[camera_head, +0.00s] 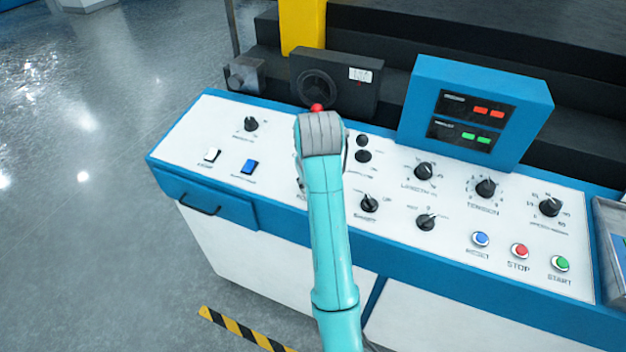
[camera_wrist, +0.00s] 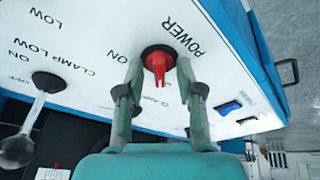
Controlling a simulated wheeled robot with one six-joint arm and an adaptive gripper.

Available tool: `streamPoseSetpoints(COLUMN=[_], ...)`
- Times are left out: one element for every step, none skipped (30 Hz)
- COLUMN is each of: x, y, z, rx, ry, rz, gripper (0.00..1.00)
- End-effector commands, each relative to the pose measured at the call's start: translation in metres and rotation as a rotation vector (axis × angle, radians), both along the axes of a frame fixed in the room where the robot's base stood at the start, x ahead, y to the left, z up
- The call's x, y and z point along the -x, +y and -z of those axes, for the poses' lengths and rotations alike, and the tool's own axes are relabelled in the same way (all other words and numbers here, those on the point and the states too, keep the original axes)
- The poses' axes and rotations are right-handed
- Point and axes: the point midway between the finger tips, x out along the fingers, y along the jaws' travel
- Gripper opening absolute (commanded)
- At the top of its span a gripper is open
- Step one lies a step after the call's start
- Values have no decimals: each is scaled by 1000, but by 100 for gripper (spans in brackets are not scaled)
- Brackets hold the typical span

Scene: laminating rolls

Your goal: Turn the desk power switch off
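The desk power switch (camera_wrist: 158,66) is a red rotary handle on a round black base, beside the printed word POWER in the wrist view. Its handle points down in that picture, toward my gripper, and an ON label is to its left. My gripper (camera_wrist: 159,72) is open, with one finger on each side of the red handle. Small gaps seem to show between the fingers and the handle; contact is hard to tell. In the head view, my arm hides the switch and my fingers.
The white-topped control desk (camera_head: 190,135) carries a blue rocker (camera_head: 249,167), a white rocker (camera_head: 211,154), several black knobs and red, green and blue push buttons. A blue display box (camera_head: 480,75) stands at the back. A ball-ended lever (camera_wrist: 30,120) is left in the wrist view.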

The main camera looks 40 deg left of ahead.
Motion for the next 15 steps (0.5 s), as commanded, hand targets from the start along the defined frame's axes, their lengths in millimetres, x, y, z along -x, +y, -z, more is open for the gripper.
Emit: streamPoseSetpoints(x=[0,0,0,0,0,0,0,0,0,0,0,0,0,0,1], y=[0,0,0,0,0,0,0,0,0,0,0,0,0,1,1], z=[0,0,-1,-1,-1,-1,-1,-1,-1,-1,-1,-1,-1,-1,-1], rx=[-1,-1,-1,0,-1,-2,-2,-2,-3,-4,-6,-9,-12,-15,-21], ry=[-1,-1,-1,-1,-2,-2,-2,-2,-1,-1,0,-1,1,1,2], rz=[0,0,0,0,0,1,1,4,10,17,28,46,63,84,115], gripper=[36,36,36,36,36,36,36,36,36,36,36,36,36,36,36])
